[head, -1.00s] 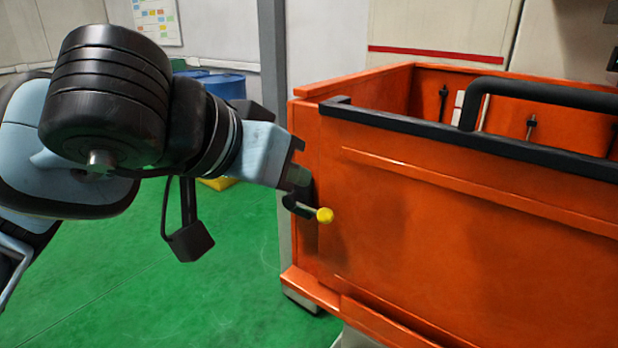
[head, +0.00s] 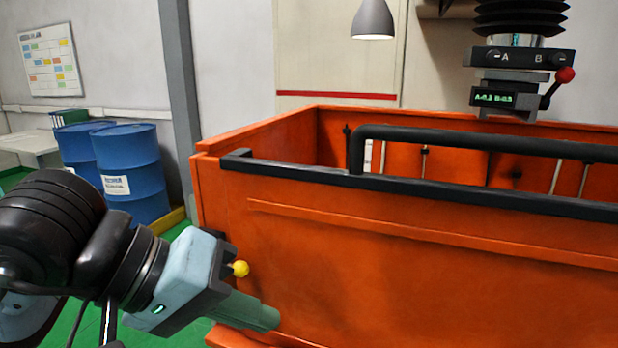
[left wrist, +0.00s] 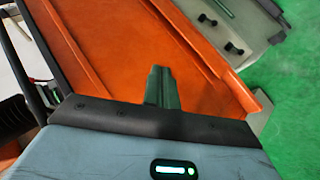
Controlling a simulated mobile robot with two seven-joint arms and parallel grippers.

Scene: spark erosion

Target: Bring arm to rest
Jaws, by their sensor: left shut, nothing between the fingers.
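My left gripper (head: 262,318) is in the lower left of the head view, in front of the left end of the orange tank (head: 420,250). Its green fingers are shut with nothing between them and point right and slightly down. In the left wrist view the closed fingers (left wrist: 161,88) show against the orange tank wall (left wrist: 110,45). A small yellow knob (head: 239,268) shows just above the gripper body, partly hidden behind it. I cannot tell whether the fingers touch the tank. My right gripper is not in view.
A black handle bar (head: 490,141) runs along the tank's top edge. A machine head with a red-knobbed lever (head: 565,75) hangs above the tank at the right. Blue drums (head: 128,160) stand behind at the left, and a lamp (head: 373,20) hangs at the top.

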